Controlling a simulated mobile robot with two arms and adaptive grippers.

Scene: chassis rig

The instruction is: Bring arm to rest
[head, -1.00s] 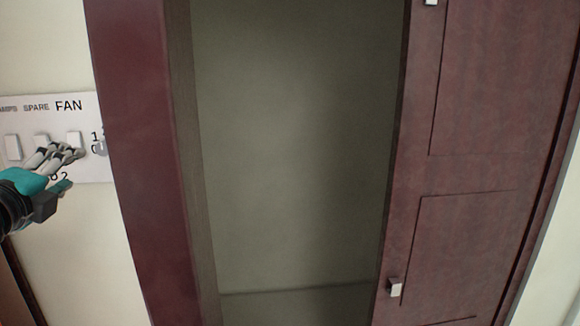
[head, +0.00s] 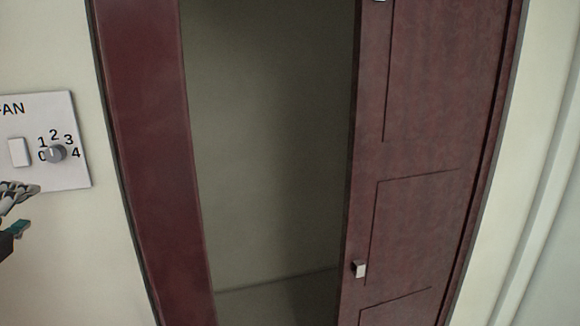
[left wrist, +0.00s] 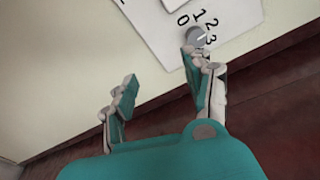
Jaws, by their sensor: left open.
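My left gripper (head: 18,212) shows only in part at the left edge of the head view, just below the white wall panel (head: 72,176). In the left wrist view the left gripper (left wrist: 158,88) is open, with its two fingers apart and nothing between them. The panel's round grey knob (head: 57,153), marked 0 to 4, also shows in the left wrist view (left wrist: 196,35). There it appears beyond the tip of the right-hand finger; I cannot tell whether they touch. My right gripper is not in view.
A dark red door frame (head: 150,150) stands right of the panel. Its door (head: 425,150), with a small square handle (head: 359,269), leaves a grey opening (head: 265,150). A white switch (head: 19,152) labelled FAN sits left of the knob. Pale bare wall (head: 75,250) lies below the panel.

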